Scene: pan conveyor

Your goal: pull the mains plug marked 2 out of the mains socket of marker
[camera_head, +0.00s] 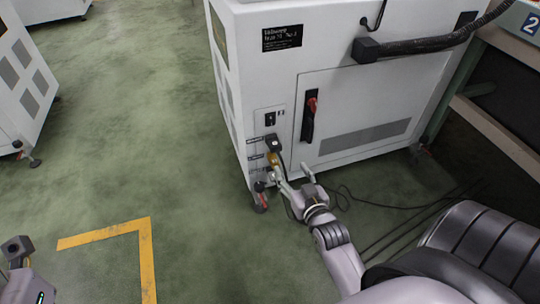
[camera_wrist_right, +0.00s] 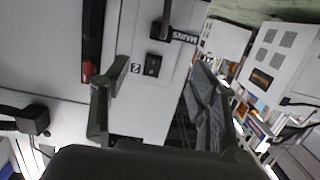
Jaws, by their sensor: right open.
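The white machine cabinet (camera_head: 285,85) has a narrow socket panel at its lower left corner. A dark plug (camera_head: 273,142) sits there beside a small label. In the right wrist view a dark plug (camera_wrist_right: 165,22) sits beside a label reading MAINS. A plate marked 2 (camera_wrist_right: 135,68) lies beside a black fitting (camera_wrist_right: 152,65); no number is readable on the plug. My right gripper (camera_head: 292,172) is open in front of the lower panel; nothing shows between its fingers (camera_wrist_right: 150,82). My left gripper (camera_head: 18,252) is at the lower left edge, partly cut off.
Dark cables (camera_head: 385,205) run on the floor. A thick black hose (camera_head: 430,44) leaves the cabinet.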

